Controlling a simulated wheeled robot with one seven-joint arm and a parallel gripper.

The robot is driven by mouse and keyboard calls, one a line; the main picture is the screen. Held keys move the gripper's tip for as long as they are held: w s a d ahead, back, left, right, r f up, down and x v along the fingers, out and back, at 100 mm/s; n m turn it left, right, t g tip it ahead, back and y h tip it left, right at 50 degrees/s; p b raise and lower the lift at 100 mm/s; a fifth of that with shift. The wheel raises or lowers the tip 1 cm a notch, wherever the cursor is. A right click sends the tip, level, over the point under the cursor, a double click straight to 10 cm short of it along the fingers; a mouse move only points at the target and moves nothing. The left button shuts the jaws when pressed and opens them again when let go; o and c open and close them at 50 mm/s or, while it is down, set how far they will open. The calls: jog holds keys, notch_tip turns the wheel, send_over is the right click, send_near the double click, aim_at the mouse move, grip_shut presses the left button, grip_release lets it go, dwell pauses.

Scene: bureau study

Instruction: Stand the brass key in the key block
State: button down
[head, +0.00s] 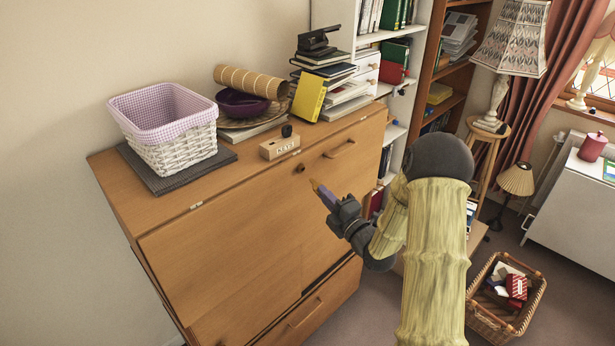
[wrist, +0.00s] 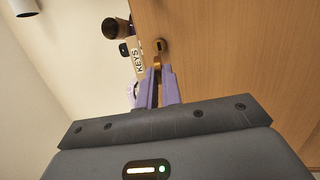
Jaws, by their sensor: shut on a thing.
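My gripper (head: 320,190) has purple fingers and is shut on the brass key (wrist: 157,62), which sticks out past the fingertips. The key shows as a small gold tip (head: 314,183) in the head view. It is in front of the bureau's closed front, close to a round lock fitting (head: 301,168); I cannot tell whether it touches it. The wooden key block (head: 280,147), marked KEYS, sits on the bureau top near the front edge, up and left of my gripper, with a small black piece at its back. In the wrist view the block (wrist: 139,60) is left of the key.
The bureau top (head: 245,170) also bears a white wicker basket (head: 183,152) on a dark mat, a purple bowl (head: 240,103), a rolled mat (head: 250,82), a yellow book (head: 309,96) and stacked books. A handle (head: 340,149) is on the bureau front. Shelves stand behind.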

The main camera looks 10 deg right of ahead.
jog(key=s+f+m+t+h, duration=0.1)
jog(key=s+f+h, duration=0.3)
jog(key=f, duration=0.7)
jog(key=s+f+m+t+h, duration=0.1)
jog(key=s+f+m+h, duration=0.3)
jog(key=f, duration=0.7)
jog(key=shift+f+h, duration=0.35)
jog(key=shift+h, duration=0.05)
jog(key=shift+w+a, duration=0.1)
